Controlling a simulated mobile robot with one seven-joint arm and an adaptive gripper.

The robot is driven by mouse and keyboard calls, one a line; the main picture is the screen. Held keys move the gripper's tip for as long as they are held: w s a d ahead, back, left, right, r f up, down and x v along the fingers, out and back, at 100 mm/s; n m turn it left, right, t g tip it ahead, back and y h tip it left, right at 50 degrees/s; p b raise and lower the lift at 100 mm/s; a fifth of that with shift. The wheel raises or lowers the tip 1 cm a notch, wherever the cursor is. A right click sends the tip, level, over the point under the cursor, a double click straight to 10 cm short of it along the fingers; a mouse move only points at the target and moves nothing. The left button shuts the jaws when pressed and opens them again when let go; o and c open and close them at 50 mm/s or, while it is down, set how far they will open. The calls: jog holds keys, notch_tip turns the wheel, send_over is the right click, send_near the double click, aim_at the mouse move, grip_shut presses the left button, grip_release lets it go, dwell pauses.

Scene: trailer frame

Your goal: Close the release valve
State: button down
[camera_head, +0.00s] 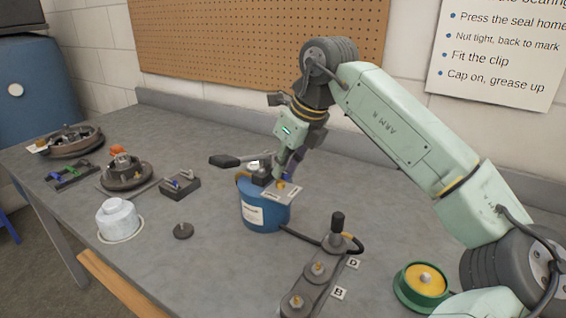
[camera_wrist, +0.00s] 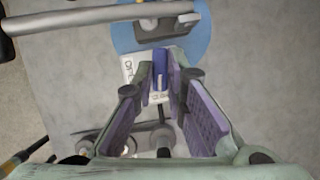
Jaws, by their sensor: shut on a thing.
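The blue pump canister (camera_head: 264,216) stands on the bench, with a labelled plate (camera_head: 272,195) on its top. My gripper (camera_head: 277,178) reaches down from above to the top of this pump. In the wrist view the purple-padded fingers of my gripper (camera_wrist: 160,86) are closed in on a small upright blue piece, which appears to be the release valve (camera_wrist: 160,62). The white label (camera_wrist: 128,68) is beside it, partly covered by a finger. The valve's exact angle is hard to tell, and in the head view my gripper hides it.
The pump's black handle (camera_head: 224,161) sticks out to the left. A hose (camera_head: 302,238) runs to a dark manifold (camera_head: 318,274) with labelled ports. A green-rimmed dish (camera_head: 424,284) is at right. A white cup-shaped part (camera_head: 118,217) and hub parts (camera_head: 126,174) lie at left.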

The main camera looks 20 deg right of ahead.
jog(key=shift+n+y+p, duration=0.3)
jog(key=shift+n+y, duration=0.1)
jog(key=shift+n, duration=0.5)
jog(key=c, duration=1.6)
grip_release()
jog(key=shift+g, duration=0.3)
jog(key=shift+d, duration=0.1)
jog(key=v, duration=1.2)
